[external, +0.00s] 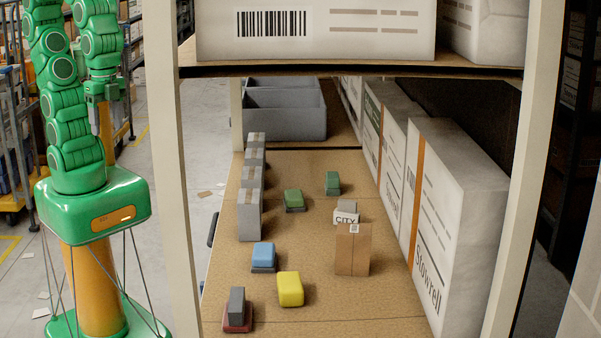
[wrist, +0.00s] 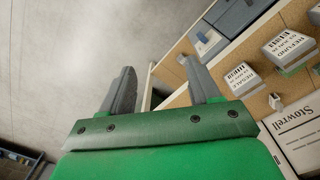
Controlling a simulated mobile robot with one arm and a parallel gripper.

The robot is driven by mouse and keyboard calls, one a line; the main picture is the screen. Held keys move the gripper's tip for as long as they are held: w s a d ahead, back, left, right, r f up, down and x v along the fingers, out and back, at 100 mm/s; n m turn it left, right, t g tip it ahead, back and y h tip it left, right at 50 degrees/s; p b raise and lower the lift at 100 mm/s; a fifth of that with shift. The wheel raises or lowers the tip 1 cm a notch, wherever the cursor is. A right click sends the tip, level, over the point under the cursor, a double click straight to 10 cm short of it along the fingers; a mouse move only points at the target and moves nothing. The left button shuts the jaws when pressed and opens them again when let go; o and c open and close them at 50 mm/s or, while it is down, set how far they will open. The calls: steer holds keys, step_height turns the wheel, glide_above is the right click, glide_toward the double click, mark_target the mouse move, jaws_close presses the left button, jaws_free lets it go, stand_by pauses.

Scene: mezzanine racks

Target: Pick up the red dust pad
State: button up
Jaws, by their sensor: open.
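A dark red pad (external: 236,324) lies flat on the shelf board at the near left corner in the external view. A dark grey block (external: 237,303) stands on top of it and covers most of it. My gripper (wrist: 156,66) is open and empty, its two grey fingers spread in the wrist view. In the external view my gripper (external: 104,112) hangs beside the arm, left of the rack and well away from the pad. I cannot make out the red pad in the wrist view.
A yellow block (external: 290,289), a blue block (external: 263,255), a green block (external: 294,199) and a brown carton (external: 353,249) stand on the shelf. The rack's left post (external: 173,150) and upper shelf (external: 350,68) frame the opening. White boxes (external: 440,220) line the right.

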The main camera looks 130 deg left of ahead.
steer(key=w+a+r+n+t, duration=0.1)
steer(key=w+r+t, duration=0.15)
steer(key=w, duration=0.65)
steer(key=w+a+r+n+t, duration=0.2)
steer(key=w+r, duration=0.1)
steer(key=w, duration=0.7)
steer(key=w+d+f+n+g+h, duration=0.1)
steer(key=d+f+n+g+h, duration=0.35)
steer(key=d+f, duration=0.75)
steer(key=w+d+f+n+g+h, duration=0.15)
steer(key=d+f+n+h, duration=0.45)
steer(key=d+f, duration=0.65)
steer(key=n+t+y, duration=0.1)
steer(key=n+t, duration=1)
steer(key=n, duration=0.2)
glide_toward(237, 287)
steer(key=x, duration=0.2)
steer(key=shift+w+d+m, duration=0.15)
steer(key=shift+d+m, duration=0.1)
steer(key=shift+f, duration=0.1)
steer(key=shift+y, duration=0.25)
steer(key=shift+x, duration=3.85)
steer(key=shift+c, duration=0.3)
